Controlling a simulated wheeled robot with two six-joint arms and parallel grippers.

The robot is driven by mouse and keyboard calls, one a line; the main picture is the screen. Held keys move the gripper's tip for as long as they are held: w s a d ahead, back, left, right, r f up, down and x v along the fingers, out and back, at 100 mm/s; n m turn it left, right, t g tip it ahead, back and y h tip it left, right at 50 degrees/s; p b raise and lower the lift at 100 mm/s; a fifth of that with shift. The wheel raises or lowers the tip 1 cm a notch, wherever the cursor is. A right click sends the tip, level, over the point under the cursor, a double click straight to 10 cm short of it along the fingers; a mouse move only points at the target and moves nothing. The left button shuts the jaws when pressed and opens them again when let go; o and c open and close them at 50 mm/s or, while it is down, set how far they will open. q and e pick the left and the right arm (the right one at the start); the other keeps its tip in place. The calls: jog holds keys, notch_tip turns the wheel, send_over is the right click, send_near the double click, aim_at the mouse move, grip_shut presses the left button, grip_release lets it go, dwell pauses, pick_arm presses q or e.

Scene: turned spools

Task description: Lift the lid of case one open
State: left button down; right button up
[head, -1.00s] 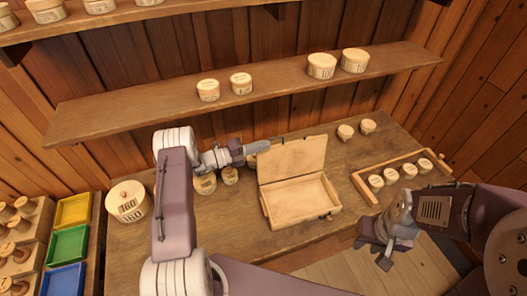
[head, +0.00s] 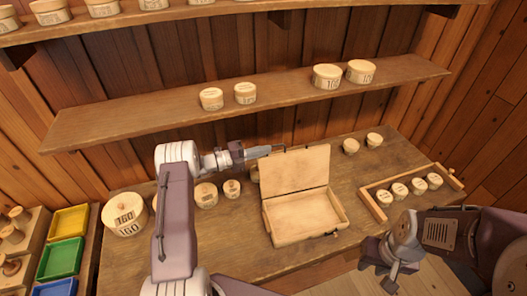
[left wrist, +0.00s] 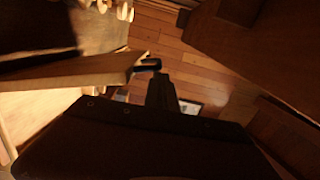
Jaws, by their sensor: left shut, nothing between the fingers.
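A pale wooden case (head: 303,214) stands on the workbench, the only case in view. Its lid (head: 296,168) stands up at the back, open, and the inside looks empty. My left gripper (head: 272,150) is shut and empty, just behind the lid's top edge at the left. Whether it touches the lid I cannot tell. In the left wrist view a pale wooden panel edge, probably the lid (left wrist: 75,72), lies beside the dark fingertips (left wrist: 155,75). My right gripper (head: 388,284) hangs low at the bench's front right; its jaws are unclear.
A rack of several small spools (head: 400,190) lies right of the case, with two loose spools (head: 374,140) behind it. A large 160 spool (head: 125,216) and smaller ones (head: 206,195) stand left. A shelf (head: 285,97) runs above. Coloured trays (head: 63,256) are far left.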

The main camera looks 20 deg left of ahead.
pick_arm(q)
jog(key=shift+a+f, duration=0.1)
jog(key=shift+a, duration=0.2)
jog(key=b+v, duration=0.3)
jog(key=v, duration=0.5)
jog(key=shift+s, duration=0.35)
jog(key=shift+a, duration=0.1)
